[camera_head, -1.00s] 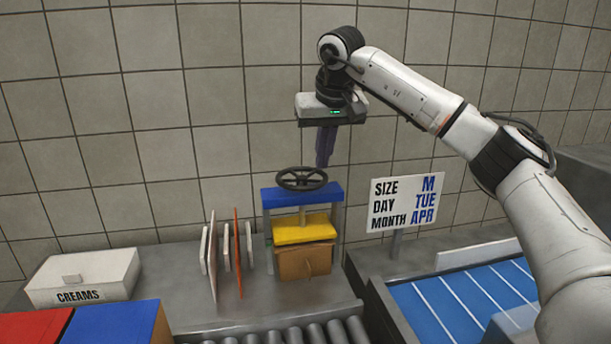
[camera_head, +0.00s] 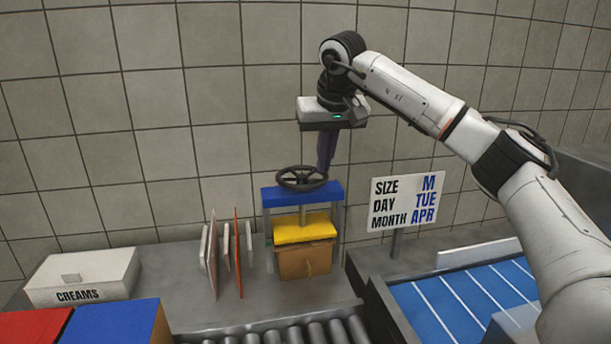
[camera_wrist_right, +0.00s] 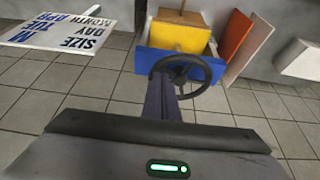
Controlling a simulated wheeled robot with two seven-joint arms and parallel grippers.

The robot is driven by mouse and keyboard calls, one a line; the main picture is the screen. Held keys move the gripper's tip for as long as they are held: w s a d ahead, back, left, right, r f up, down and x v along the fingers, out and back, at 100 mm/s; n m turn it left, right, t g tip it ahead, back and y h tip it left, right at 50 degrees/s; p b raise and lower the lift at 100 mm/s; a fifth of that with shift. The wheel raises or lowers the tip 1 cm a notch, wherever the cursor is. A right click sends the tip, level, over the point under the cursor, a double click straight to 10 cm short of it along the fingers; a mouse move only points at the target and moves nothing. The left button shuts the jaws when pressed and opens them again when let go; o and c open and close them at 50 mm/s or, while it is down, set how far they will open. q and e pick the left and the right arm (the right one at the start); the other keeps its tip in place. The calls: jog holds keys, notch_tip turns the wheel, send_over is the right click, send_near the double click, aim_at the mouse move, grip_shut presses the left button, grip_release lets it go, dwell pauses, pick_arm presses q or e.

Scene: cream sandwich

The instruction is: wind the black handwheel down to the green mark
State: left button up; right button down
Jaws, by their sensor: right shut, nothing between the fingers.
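The black handwheel (camera_head: 302,178) lies flat on top of a small press, above its blue crossbar (camera_head: 280,197). Below the crossbar, a yellow plate (camera_head: 300,233) rests on or just above a brown block (camera_head: 305,263). My right gripper (camera_head: 326,168) points down with its dark fingers shut and empty, at the right side of the wheel's rim. The right wrist view shows the fingers (camera_wrist_right: 162,97) beside or over the rim of the wheel (camera_wrist_right: 181,70); I cannot tell whether they touch. I cannot make out the green mark clearly. My left gripper is not in view.
Thin upright panels (camera_head: 238,255) stand left of the press. A white CREAMS box (camera_head: 90,272) is farther left, near red and blue blocks. A sign (camera_head: 405,203) stands right of the press, above a blue striped surface (camera_head: 450,305). Rollers run along the front.

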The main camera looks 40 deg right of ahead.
aim_at(307, 181)
jog(key=shift+f, duration=0.55)
jog(key=shift+a, duration=0.1)
jog(key=shift+s+a, duration=0.2)
jog(key=shift+a, duration=0.8)
jog(key=shift+w+a, duration=0.25)
jog(key=shift+a, duration=0.85)
